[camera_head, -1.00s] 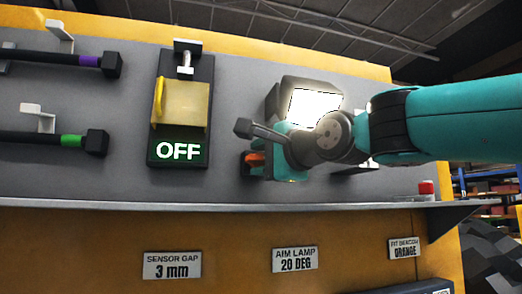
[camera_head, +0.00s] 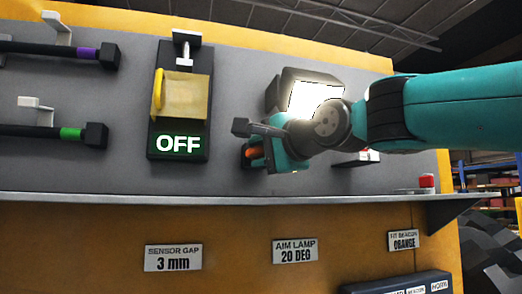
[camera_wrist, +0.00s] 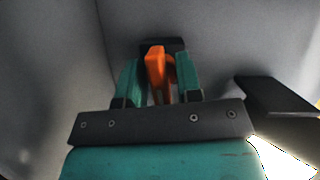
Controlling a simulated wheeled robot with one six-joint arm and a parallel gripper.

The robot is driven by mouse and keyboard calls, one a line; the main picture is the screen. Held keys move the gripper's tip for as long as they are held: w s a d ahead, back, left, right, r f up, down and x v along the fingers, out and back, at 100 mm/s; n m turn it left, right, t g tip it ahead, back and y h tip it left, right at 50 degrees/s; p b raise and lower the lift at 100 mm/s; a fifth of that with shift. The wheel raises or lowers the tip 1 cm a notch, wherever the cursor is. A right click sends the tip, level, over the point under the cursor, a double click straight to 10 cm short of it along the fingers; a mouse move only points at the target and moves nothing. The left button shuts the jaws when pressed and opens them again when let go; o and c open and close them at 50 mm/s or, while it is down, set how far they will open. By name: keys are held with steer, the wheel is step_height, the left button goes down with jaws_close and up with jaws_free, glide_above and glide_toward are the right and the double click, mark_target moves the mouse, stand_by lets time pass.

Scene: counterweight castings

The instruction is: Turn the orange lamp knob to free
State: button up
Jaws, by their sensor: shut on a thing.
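The orange lamp knob (camera_wrist: 155,68) stands between the two teal fingers of my gripper (camera_wrist: 160,80) in the wrist view, on a dark mount. My gripper is shut on it. In the head view the orange knob (camera_head: 254,153) shows only in part beside my gripper (camera_head: 262,155), and my wrist hides much of that spot. The lit lamp (camera_head: 312,97) is just above, a dark box with a bright white face, partly covered by my arm. The plate "AIM LAMP 20 DEG" (camera_head: 295,251) is below the ledge.
A dark switch panel with a yellow cover (camera_head: 182,97) reading OFF is to the left. Bars with purple and green bands (camera_head: 72,133) are further left. A ledge (camera_head: 220,199) runs below, with a red button (camera_head: 426,181) at right.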

steer(key=n+g+h+p, duration=0.1)
steer(key=n, duration=0.2)
steer(key=shift+r+n+h, duration=0.1)
steer(key=shift+n+h, duration=0.2)
steer(key=shift+n, duration=0.1)
steer(key=n+h+p, duration=0.2)
steer(key=n, duration=0.1)
steer(key=n+h+p, duration=0.1)
steer(key=n+p, duration=0.1)
steer(key=n, duration=0.1)
steer(key=shift+a+h, duration=0.1)
steer(key=shift+h, duration=0.3)
steer(key=shift+n+h+p, duration=0.9)
steer(key=shift+n+p, duration=0.05)
steer(key=shift+n, duration=0.25)
steer(key=o, duration=0.6)
